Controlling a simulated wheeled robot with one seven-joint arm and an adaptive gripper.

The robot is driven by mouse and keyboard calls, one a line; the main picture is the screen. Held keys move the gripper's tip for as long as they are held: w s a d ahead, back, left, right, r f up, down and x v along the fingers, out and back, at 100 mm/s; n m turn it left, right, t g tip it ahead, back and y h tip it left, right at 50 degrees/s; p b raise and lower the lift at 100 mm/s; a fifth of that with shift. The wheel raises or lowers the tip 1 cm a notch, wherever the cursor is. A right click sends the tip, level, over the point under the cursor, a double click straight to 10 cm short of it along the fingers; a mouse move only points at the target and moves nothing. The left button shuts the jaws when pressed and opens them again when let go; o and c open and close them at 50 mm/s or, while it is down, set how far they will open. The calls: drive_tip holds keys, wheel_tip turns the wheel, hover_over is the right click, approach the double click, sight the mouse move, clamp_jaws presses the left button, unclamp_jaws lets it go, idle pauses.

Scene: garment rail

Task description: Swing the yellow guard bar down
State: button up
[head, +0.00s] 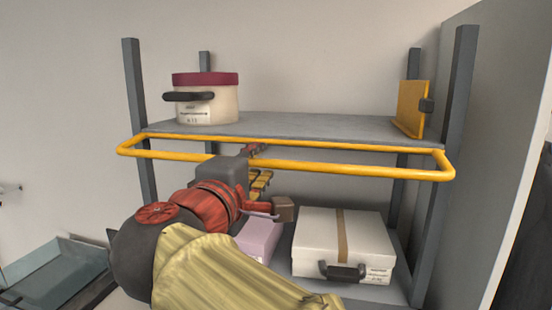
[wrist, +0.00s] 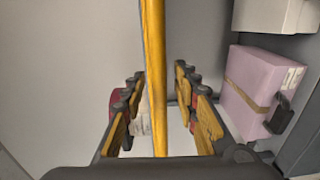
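The yellow guard bar (head: 345,172) is a horizontal loop standing out in front of the upper shelf, about level with it. In the wrist view the bar (wrist: 153,70) runs top to bottom between my fingers. My gripper (head: 259,178) is at the front tube, left of its middle, with its fingers reaching up around it. In the wrist view my gripper (wrist: 158,85) is open, with gaps on both sides of the bar and no clear contact. My arm and gripper hide part of the lower shelf.
The upper shelf (head: 290,125) holds a round box with a dark red lid (head: 206,97) and an upright yellow panel (head: 411,107). Grey posts (head: 131,80) stand at the corners.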

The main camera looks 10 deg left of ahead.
drive_tip(key=shift+w, duration=0.2)
drive_tip(key=shift+c, duration=0.6)
clamp_jaws()
